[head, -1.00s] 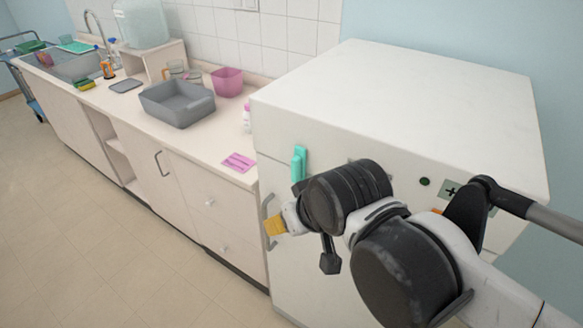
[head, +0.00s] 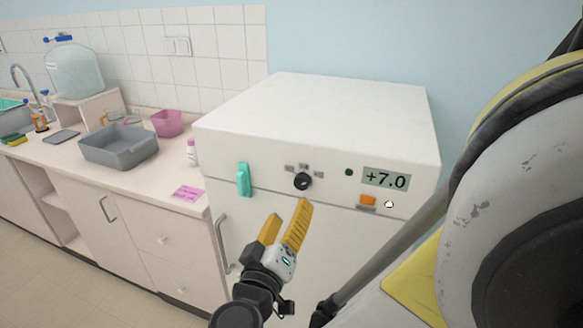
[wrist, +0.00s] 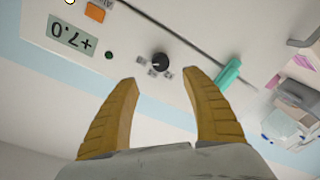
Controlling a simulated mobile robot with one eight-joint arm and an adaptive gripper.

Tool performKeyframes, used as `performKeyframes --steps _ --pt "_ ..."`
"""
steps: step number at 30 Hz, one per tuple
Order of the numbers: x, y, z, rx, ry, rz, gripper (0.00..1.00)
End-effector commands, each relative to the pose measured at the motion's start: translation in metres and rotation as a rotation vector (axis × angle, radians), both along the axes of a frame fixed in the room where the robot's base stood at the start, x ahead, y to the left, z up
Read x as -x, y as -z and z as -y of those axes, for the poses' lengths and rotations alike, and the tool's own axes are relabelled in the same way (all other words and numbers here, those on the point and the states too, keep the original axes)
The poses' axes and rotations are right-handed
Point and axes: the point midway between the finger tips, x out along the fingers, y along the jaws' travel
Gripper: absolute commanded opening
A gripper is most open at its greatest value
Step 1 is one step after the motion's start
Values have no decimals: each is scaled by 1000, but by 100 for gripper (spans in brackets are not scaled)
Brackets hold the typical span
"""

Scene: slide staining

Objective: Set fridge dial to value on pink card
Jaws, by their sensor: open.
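The white fridge (head: 315,112) stands at the end of the counter. Its black dial (head: 303,181) sits on the front panel with small grey labels around it. The dial also shows in the wrist view (wrist: 160,62), between and beyond the fingertips. A display (head: 386,179) to the right reads +7.0. The pink card (head: 188,193) lies flat on the counter near the fridge; its writing is too small to read. My gripper (head: 288,222) is open and empty, below and in front of the dial, apart from it. It also shows in the wrist view (wrist: 162,85).
A teal handle (head: 244,180) sticks out left of the dial. An orange switch (head: 367,201) is under the display, with a green light (head: 348,172) nearby. A grey basin (head: 119,148), a pink container (head: 167,123) and a white bottle (head: 191,153) stand on the counter.

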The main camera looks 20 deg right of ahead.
Motion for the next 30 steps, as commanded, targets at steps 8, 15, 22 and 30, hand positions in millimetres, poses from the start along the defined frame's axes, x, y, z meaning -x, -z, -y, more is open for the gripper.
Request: performKeyframes --steps 8,15,22,30 --pt "-32 0 21 4 6 8 56" --pt "-71 0 44 4 3 6 56" --pt "-90 -1 54 4 -1 6 56" --pt "-91 -2 55 4 -2 6 56"
